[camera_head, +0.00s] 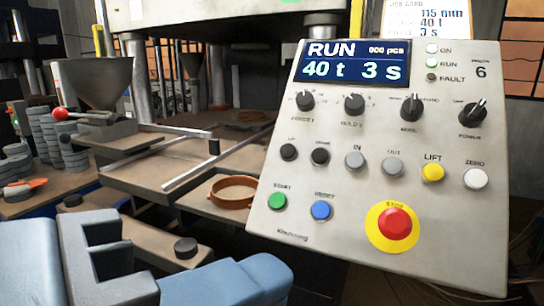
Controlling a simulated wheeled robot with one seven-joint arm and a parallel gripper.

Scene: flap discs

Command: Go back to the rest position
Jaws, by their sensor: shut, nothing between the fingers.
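Parts of my own arm, blue-grey with a notched grey piece, fill the lower left corner of the head view. I cannot make out any gripper fingers there, so my gripper is not in view. The control panel (330,190) stands large at the right, tilted, and its display (352,62) reads RUN, 000 pcs, 40 t and 3 s. The panel carries a red stop button (395,223) on a yellow ring, a green start button (278,200) and a blue reset button (321,210).
A metal hopper (98,82) stands at the left, beside a red ball knob (60,113). Stacks of grey discs (48,135) stand further left. A brown ring (233,191) lies on the bench left of the panel. A dark round piece (186,247) sits near my arm.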

